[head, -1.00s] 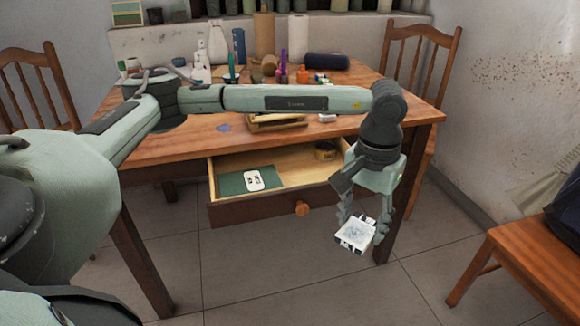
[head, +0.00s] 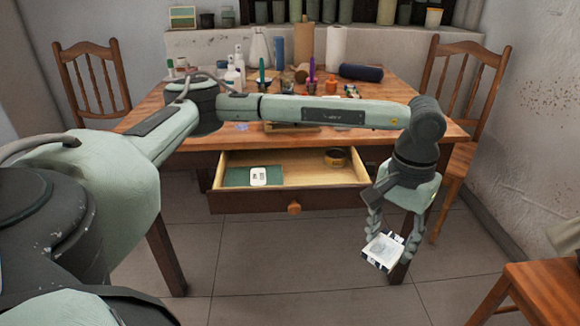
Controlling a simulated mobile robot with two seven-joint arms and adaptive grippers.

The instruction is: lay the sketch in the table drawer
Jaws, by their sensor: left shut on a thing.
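The sketch (head: 382,251) is a small pale square piece with dark marks at its corners. My left gripper (head: 386,238) is shut on it and holds it in the air, pointing down, in front of the table's right side. The table drawer (head: 240,203) is pulled open below the tabletop, to the left of the gripper. In the drawer lie a green sheet (head: 236,177) with a white card (head: 259,176) on it, and a dark roll of tape (head: 336,157) at the back right. My right gripper is not in view.
The wooden table (head: 152,112) carries bottles, paper rolls and small jars, mostly at the back. Chairs stand behind it at left (head: 96,85) and right (head: 462,100). A wooden stool (head: 545,290) is at lower right. The drawer's middle is bare.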

